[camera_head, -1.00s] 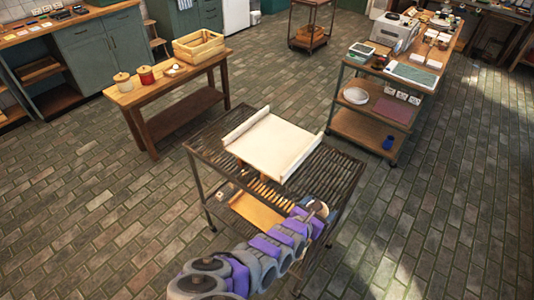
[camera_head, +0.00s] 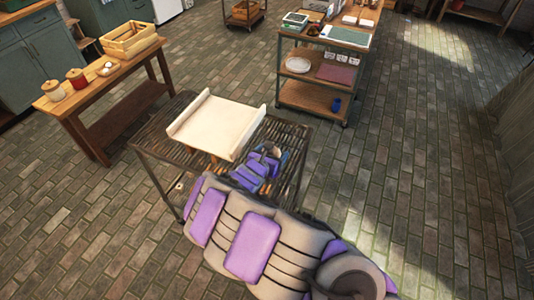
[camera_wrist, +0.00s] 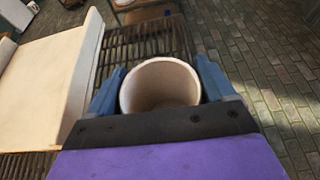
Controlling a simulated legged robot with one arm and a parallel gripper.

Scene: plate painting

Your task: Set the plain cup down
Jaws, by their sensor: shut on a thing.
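The plain cup (camera_wrist: 160,84) is off-white and empty inside, seen from above through its open rim in the wrist view. My gripper (camera_wrist: 160,93) has its blue fingers on either side of the cup, shut on it. In the head view my gripper (camera_head: 272,152) is over the right part of the slatted rack table (camera_head: 290,133), just right of the cream board. The cup is hard to make out there. The cup's base is hidden, so I cannot tell whether it touches the slats.
A cream board with raised sides (camera_head: 217,125) lies on the slatted table, left of my gripper. Bare slats show beyond the cup. A wooden bench (camera_head: 125,98) with jars and a crate stands left; a shelved cart (camera_head: 318,96) stands behind. Floor lies to the right.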

